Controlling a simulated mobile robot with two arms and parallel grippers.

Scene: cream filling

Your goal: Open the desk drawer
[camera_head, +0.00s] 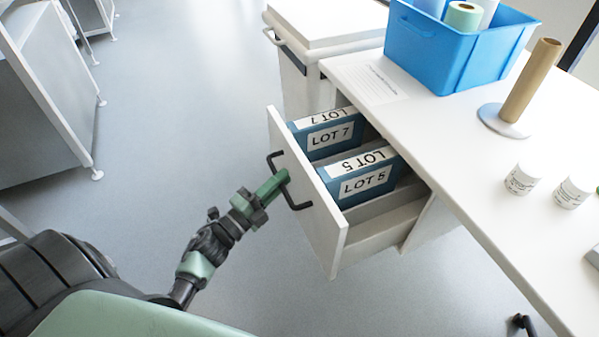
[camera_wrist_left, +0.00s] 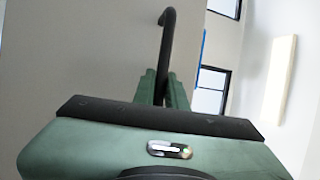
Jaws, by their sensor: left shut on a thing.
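The desk drawer (camera_head: 330,250) is pulled well out from the white desk (camera_head: 440,135). Its black bar handle (camera_head: 301,206) is on the front panel. My left gripper (camera_head: 284,177) is shut on the handle near its middle. In the left wrist view, the handle (camera_wrist_left: 168,35) rises from between my left gripper's fingers (camera_wrist_left: 162,88). Two blue boxes stand in the drawer, one labelled LOT 7 (camera_head: 330,137) and one labelled LOT 5 (camera_head: 365,187). My right gripper is not in view.
On the desk are a blue crate (camera_head: 440,50) with rolls, a brown tube on a round base (camera_head: 530,82), and two white jars (camera_head: 522,178) (camera_head: 573,190). A white cabinet (camera_head: 305,60) stands behind the drawer. The floor left of the drawer is clear.

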